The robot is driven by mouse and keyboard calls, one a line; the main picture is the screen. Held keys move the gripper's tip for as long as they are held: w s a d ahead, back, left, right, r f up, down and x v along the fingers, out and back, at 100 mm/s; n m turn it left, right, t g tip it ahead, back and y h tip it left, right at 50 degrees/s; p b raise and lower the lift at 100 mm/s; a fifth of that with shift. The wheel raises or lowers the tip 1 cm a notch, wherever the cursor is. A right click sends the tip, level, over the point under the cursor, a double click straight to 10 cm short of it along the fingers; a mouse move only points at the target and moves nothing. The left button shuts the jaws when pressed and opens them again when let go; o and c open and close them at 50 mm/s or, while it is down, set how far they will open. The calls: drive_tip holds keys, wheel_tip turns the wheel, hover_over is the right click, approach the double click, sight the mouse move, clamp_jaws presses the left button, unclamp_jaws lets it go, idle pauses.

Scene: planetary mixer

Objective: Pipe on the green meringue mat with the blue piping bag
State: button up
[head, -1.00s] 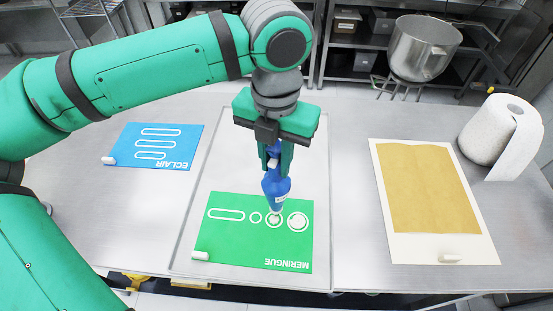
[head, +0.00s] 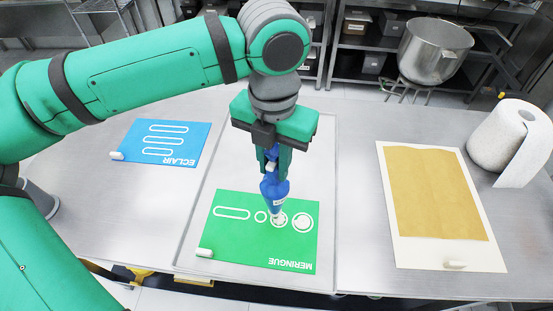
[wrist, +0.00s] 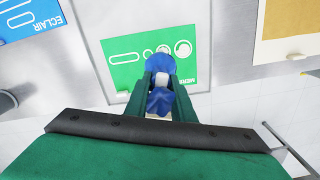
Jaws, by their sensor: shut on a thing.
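My gripper (head: 271,165) is shut on the blue piping bag (head: 274,192), which hangs nozzle down over the green meringue mat (head: 240,243). The nozzle is at the third shape from the left, a ring, on or just above it; I cannot tell if it touches. White fill shows around the nozzle there. The ring at the right end also holds white fill. The long oval and the small ring at the left look green inside. In the wrist view the bag (wrist: 160,100) sits between the fingers and covers part of the mat (wrist: 128,72).
The mat lies on a metal tray (head: 195,235) with a white weight (head: 204,253) at its corner. A blue eclair mat (head: 183,129) lies to the left. A brown sheet on a white board (head: 405,252), a paper roll (head: 500,140) and a steel bowl (head: 433,52) are to the right.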

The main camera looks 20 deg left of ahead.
drive_tip(key=shift+s+d, duration=0.1)
drive_tip(key=shift+s, duration=0.05)
drive_tip(key=shift+s+d, duration=0.25)
drive_tip(key=shift+d, duration=0.05)
idle(0.3)
drive_tip(key=shift+d, duration=0.15)
drive_tip(key=shift+w+d, duration=0.15)
drive_tip(key=shift+d, duration=0.2)
drive_tip(key=shift+w, duration=0.15)
idle(0.4)
drive_tip(key=shift+w+d, duration=0.15)
drive_tip(key=shift+w, duration=0.35)
